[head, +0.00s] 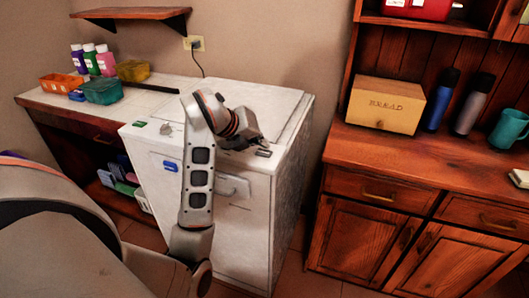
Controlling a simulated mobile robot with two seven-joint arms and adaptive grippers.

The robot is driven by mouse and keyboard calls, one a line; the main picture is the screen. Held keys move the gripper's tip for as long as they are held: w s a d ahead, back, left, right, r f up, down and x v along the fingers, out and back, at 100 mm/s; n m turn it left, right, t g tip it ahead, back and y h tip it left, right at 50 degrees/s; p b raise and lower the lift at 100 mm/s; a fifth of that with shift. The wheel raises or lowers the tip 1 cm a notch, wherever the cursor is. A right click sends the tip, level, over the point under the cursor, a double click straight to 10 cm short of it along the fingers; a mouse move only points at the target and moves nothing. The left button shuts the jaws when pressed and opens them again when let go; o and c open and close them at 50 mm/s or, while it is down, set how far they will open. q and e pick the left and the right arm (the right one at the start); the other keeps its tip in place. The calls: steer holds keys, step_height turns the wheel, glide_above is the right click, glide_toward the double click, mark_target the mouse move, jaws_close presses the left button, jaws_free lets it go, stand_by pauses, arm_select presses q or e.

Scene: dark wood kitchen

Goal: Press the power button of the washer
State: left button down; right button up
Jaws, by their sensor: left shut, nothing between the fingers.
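The white washer (242,252) stands in the middle of the head view, against the wall. On its top front edge are a small green piece (139,124) and a pale knob (166,128) at the left, and a small dark panel (263,153) at the right. I cannot tell which of these is the power button. My left arm reaches across the washer's front. My left gripper (258,142) is shut and empty, over the right part of the top front edge, close to the dark panel. I cannot tell whether it touches. My right gripper is not in view.
A counter (38,98) with bottles and small baskets adjoins the washer's left. A wooden cabinet (345,150) with a bread box (385,105), bottles and a teal mug (508,128) stands at the right. A wall shelf (130,14) hangs at upper left. Floor shows between washer and cabinet.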

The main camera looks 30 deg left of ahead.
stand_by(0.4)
arm_select(q)
steer(key=shift+f, duration=0.45)
steer(key=shift+f+b, duration=0.15)
steer(key=shift+b, duration=0.15)
stand_by(0.4)
steer(key=shift+r+p, duration=0.5)
steer(key=shift+r, duration=0.15)
